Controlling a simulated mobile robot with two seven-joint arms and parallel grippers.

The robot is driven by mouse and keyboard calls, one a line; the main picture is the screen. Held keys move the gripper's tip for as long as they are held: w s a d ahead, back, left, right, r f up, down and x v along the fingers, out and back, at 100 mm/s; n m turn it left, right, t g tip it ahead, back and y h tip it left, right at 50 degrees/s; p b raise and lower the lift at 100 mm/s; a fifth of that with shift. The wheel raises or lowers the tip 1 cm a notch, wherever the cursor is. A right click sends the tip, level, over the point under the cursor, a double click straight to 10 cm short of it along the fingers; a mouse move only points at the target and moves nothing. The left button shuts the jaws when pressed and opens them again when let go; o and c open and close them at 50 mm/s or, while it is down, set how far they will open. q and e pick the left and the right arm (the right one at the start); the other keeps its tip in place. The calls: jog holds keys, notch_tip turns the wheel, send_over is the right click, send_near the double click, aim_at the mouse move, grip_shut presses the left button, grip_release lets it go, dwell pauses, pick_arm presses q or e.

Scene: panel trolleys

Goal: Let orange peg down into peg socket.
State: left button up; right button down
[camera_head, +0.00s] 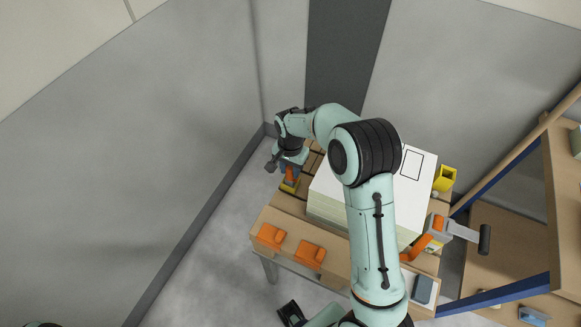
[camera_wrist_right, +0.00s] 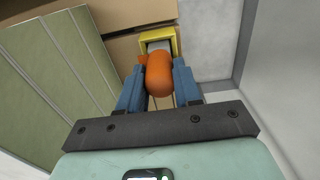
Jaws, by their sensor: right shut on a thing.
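My right gripper (camera_head: 289,165) is at the far left corner of the wooden trolley. It is shut on the orange peg (camera_head: 290,174), which sits between the blue fingers (camera_wrist_right: 159,90) in the right wrist view. The peg (camera_wrist_right: 159,75) is directly in front of the yellow peg socket (camera_wrist_right: 172,40), and its end overlaps the socket's opening. The socket also shows below the peg in the head view (camera_head: 288,187). A grey part shows inside the yellow rim. I cannot tell how deep the peg sits.
A white-topped panel stack (camera_head: 330,195) stands right beside the gripper. Two orange blocks (camera_head: 270,236) lie on the trolley's front edge (camera_head: 290,258). Another yellow socket (camera_head: 446,178) is at the back right. Walls are close at the left and back.

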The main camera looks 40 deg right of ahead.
pick_arm(q)
jog(key=shift+s+f+b, duration=0.15)
jog(key=shift+f+b, duration=0.15)
jog(key=shift+f, duration=0.05)
pick_arm(e)
jog(key=shift+f, duration=0.6)
jog(key=c, duration=0.7)
grip_release()
jog(key=shift+r+p, duration=1.55)
jog(key=shift+r, duration=1)
jog(key=shift+r+p, duration=0.8)
jog(key=shift+r, duration=0.75)
pick_arm(q)
jog(key=w+r, duration=0.3)
jog(key=r, duration=0.2)
jog(key=shift+w+r, duration=0.15)
jog(key=shift+r, duration=0.15)
